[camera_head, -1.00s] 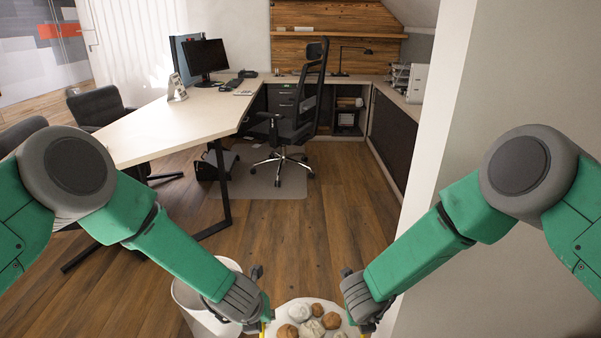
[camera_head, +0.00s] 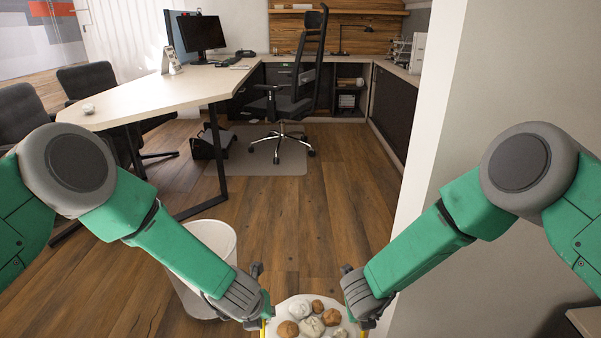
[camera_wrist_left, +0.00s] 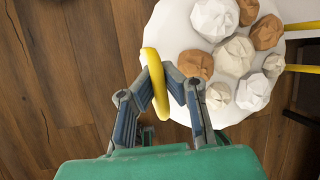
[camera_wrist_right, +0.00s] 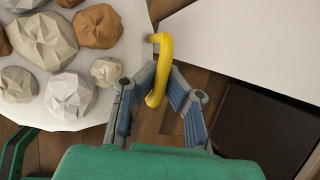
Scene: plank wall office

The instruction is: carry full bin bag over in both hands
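The full bin bag (camera_head: 279,310) is white and round-topped, low in the head view between my two hands. Several crumpled white, cream and brown lumps fill its top. It has yellow loop handles on both sides. My left gripper (camera_head: 261,291) is shut on one yellow handle (camera_wrist_left: 155,84), at the bag's left side. My right gripper (camera_head: 349,291) is shut on the opposite yellow handle (camera_wrist_right: 160,70). The bag's top looks about level, and its lower part is hidden below the frame.
A white bin (camera_head: 209,245) stands on the wooden floor just left of my left gripper. A desk (camera_head: 165,92) and office chair (camera_head: 285,100) are ahead. A wall edge (camera_head: 425,150) is close on the right. Free floor (camera_head: 320,205) lies ahead in the middle.

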